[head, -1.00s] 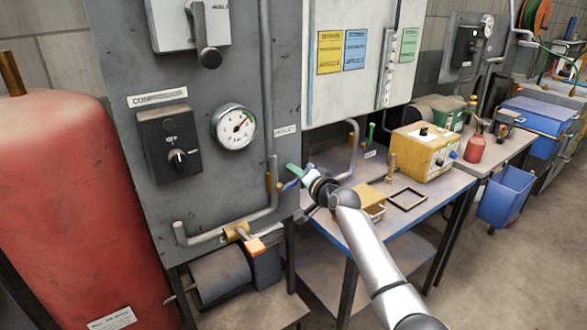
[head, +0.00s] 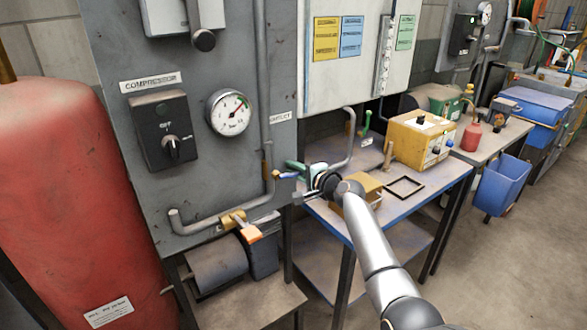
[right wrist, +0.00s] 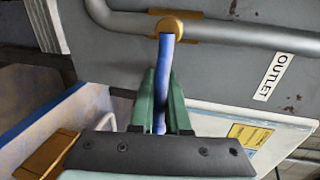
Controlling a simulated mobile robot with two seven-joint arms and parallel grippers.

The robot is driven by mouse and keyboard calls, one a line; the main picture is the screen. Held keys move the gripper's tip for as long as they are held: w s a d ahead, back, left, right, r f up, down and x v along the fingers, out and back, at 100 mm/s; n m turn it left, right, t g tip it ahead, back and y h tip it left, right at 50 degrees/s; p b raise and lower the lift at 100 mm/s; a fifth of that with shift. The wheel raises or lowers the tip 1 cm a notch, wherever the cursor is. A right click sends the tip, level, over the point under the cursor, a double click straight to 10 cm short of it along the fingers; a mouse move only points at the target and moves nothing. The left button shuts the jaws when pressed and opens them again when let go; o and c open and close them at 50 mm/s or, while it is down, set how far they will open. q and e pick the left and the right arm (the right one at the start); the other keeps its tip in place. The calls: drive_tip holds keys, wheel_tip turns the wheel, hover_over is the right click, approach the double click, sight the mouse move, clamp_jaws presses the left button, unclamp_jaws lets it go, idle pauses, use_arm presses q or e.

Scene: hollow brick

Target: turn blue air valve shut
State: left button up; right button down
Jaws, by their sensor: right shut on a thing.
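The blue valve handle (head: 287,176) sticks out to the right from the brass fitting on the vertical grey pipe at the right edge of the panel. In the right wrist view the blue handle (right wrist: 161,85) points away from the brass pivot (right wrist: 171,25), roughly crosswise to the pipe (right wrist: 245,36). My right gripper (head: 294,168) is at the handle. In the right wrist view its green fingers (right wrist: 162,95) stand on both sides of the handle and are shut on it. The fingers hide part of the handle's free end. My left gripper is not in view.
An orange-handled valve (head: 249,234) sits on the lower pipe. A pressure gauge (head: 228,112) and a compressor switch (head: 165,130) are on the panel. A red tank (head: 70,200) stands left. A bench with a yellow box (head: 420,140) is right of the panel.

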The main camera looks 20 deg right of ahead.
idle(0.3)
drive_tip(key=c, duration=0.9)
unclamp_jaws()
drive_tip(key=shift+s, duration=0.1)
drive_tip(key=shift+p+v, duration=1)
drive_tip(key=shift+v, duration=5.15)
drive_tip(key=shift+f, duration=0.1)
